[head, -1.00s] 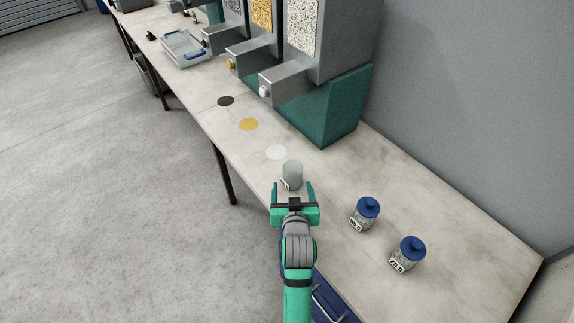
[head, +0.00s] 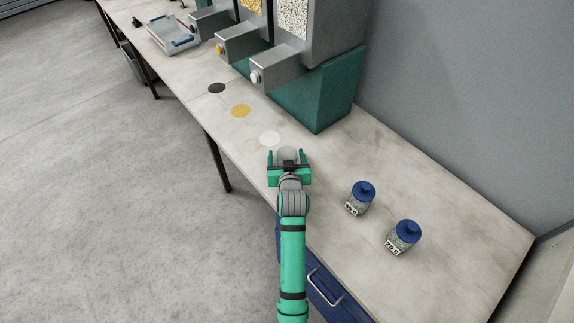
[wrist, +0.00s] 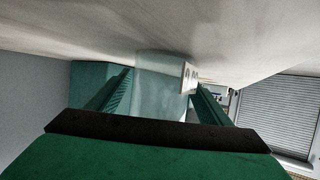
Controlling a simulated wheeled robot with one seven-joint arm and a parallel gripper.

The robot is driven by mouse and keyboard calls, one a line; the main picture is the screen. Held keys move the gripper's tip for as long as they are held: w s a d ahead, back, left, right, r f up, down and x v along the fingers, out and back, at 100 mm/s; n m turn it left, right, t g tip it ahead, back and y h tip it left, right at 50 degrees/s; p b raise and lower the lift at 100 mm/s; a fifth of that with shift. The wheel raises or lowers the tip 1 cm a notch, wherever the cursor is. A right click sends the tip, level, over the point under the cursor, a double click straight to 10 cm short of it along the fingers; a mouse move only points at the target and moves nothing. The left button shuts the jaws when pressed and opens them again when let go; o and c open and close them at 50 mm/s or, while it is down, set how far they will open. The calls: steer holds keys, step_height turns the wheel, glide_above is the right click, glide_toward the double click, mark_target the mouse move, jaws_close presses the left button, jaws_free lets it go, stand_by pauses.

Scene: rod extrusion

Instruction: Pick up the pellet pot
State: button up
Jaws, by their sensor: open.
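The pellet pot (head: 287,154) is a pale, translucent cup standing on the bench, just in front of the white disc. My gripper (head: 287,160) is open, with one finger on each side of the pot. In the wrist view the pot (wrist: 160,85) stands between the two fingers of my gripper (wrist: 160,95), with a white label on its right side. Whether either finger touches the pot, I cannot tell. In the head view my gripper hides the lower part of the pot.
Two blue-lidded jars (head: 360,197) (head: 403,237) stand on the bench (head: 440,195) to the right. White, yellow and black discs (head: 270,138) (head: 241,111) (head: 216,88) lie beyond the pot. Dispensers (head: 315,90) stand behind. A clear tray (head: 170,38) sits farther back.

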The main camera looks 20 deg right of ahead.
steer(key=shift+w+d+f, duration=0.15)
steer(key=shift+w, duration=0.2)
steer(key=c, duration=1.3)
